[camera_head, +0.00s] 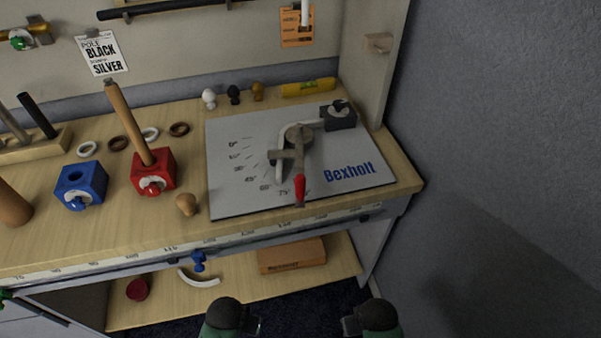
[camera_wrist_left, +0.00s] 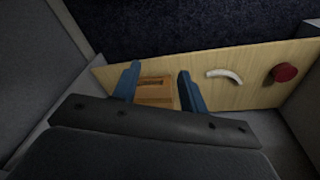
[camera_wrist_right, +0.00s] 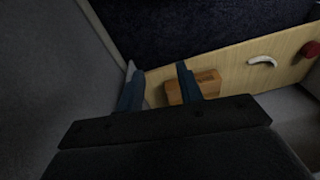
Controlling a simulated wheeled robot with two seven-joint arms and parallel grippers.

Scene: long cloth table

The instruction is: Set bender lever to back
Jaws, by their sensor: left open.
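The bender (camera_head: 240,180) is a grey plate marked "Bexholt" on the right end of the workbench, with angle marks at its left. Its lever (camera_head: 299,165) has a red grip (camera_head: 300,190) and points to the front edge from the round pivot (camera_head: 298,134). A pale bent tube (camera_head: 312,123) runs from the pivot to a dark clamp block (camera_head: 338,118). My left gripper (camera_head: 250,325) and right gripper (camera_head: 352,325) are at the bottom of the head view, apart from the lever. Both look open and empty in the left wrist view (camera_wrist_left: 158,72) and right wrist view (camera_wrist_right: 158,72).
A red block (camera_head: 153,172) with a wooden handle and a blue block (camera_head: 81,187) stand left of the plate. A wooden knob (camera_head: 187,204) sits near its front left corner. A yellow level (camera_head: 308,87) lies behind. A wall (camera_head: 480,150) bounds the right.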

